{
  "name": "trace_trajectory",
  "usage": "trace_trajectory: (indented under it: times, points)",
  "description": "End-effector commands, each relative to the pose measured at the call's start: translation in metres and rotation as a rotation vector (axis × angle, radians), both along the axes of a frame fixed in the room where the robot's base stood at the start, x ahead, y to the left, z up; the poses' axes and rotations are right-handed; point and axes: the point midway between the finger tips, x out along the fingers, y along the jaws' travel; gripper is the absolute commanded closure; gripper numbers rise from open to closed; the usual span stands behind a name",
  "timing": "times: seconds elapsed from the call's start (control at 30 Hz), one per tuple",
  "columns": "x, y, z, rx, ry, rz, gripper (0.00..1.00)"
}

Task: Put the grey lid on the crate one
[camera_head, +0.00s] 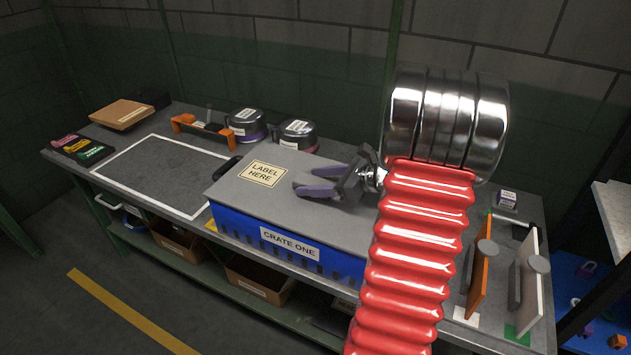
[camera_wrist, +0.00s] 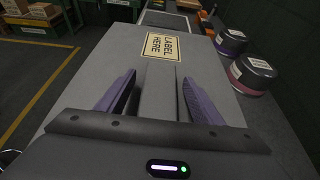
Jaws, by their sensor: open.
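The grey lid (camera_head: 290,215) lies flat over the top of the blue crate (camera_head: 235,225) marked CRATE ONE. A cream "LABEL HERE" sticker (camera_head: 262,174) is on its left part. The lid's near edge runs along the top of the crate's front wall; whether it is fully seated cannot be told. My gripper (camera_head: 317,182) is open, with purple finger pads, low over the lid. In the wrist view the lid (camera_wrist: 215,85) passes below the spread fingers (camera_wrist: 160,80), with nothing clearly held between them. My arm hides the crate's right end.
Two lidded pots (camera_head: 246,124) (camera_head: 297,135) stand behind the crate. A white-outlined area (camera_head: 165,170) on the bench to the left is clear. An orange handled holder (camera_head: 203,130) is at the back. Upright orange (camera_head: 482,275) and white (camera_head: 528,285) panels stand at the right.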

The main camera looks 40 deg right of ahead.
Motion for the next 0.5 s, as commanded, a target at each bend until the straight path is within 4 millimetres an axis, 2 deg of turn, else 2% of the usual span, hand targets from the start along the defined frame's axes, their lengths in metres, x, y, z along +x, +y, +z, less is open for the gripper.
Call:
trace_trajectory:
  times: [0.27,0.5]
  points:
    - [-0.012,-0.005,0.006,0.0,-0.001,-0.002,0.39]
    - [-0.044,-0.019,0.02,-0.002,-0.002,-0.006,0.39]
